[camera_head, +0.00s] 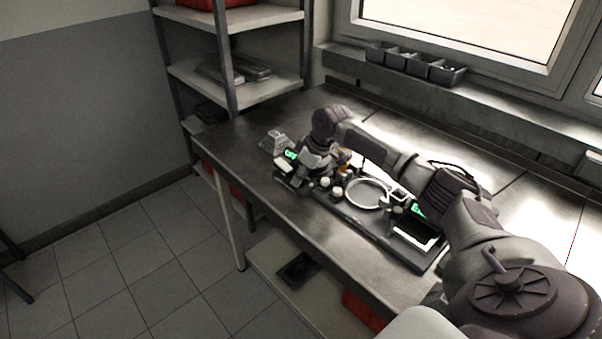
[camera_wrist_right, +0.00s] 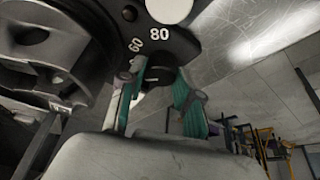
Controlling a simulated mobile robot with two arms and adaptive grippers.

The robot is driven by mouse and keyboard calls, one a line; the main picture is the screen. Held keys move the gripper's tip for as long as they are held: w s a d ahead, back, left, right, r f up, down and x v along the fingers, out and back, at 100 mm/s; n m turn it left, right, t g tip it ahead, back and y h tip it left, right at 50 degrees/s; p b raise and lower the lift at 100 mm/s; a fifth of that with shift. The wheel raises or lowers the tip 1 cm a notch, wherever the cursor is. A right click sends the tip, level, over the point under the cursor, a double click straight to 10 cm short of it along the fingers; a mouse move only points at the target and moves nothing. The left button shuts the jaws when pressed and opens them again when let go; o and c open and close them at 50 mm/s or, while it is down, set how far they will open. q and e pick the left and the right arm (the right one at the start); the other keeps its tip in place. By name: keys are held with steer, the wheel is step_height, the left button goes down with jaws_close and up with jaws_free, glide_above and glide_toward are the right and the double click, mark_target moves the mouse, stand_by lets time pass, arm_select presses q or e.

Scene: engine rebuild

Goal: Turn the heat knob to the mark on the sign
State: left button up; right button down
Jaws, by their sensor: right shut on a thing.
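My right gripper (camera_head: 312,168) reaches down over the far left end of a dark device on the workbench. In the right wrist view its two teal-lined fingers (camera_wrist_right: 160,78) are shut on a small dark knob (camera_wrist_right: 160,74). The knob sits below a dark dial plate (camera_wrist_right: 178,45) with white numerals, of which 60 and 80 can be read. A round white part (camera_wrist_right: 169,9) shows at the plate's top edge. The knob's pointer is hidden, and I cannot make out the sign's mark. My left gripper is not in view.
On the workbench (camera_head: 250,155), a light ring (camera_head: 368,193), small white-topped parts (camera_head: 337,191) and a dark tray (camera_head: 415,235) stand close to my right arm. A metal shelf (camera_head: 235,85) is behind at left. Dark bins (camera_head: 415,64) line the window ledge.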

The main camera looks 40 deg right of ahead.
steer(key=m+h+p, duration=0.1)
steer(key=m+p, duration=0.2)
steer(key=p, duration=0.2)
steer(key=m+h+p, duration=0.1)
steer(key=m+p, duration=0.2)
steer(key=p, duration=0.2)
steer(key=shift+a+r+m+p, duration=0.2)
steer(key=shift+m+p, duration=0.1)
steer(key=shift+m, duration=0.1)
steer(key=shift+f+m+h+p, duration=0.15)
steer(key=shift+m+h+p, duration=0.55)
steer(key=shift+m+p, duration=0.5)
steer(key=c, duration=0.8)
jaws_free()
steer(key=v, duration=1.1)
steer(key=shift+s+r, duration=0.25)
steer(key=shift+r, duration=0.1)
steer(key=shift+a, duration=0.1)
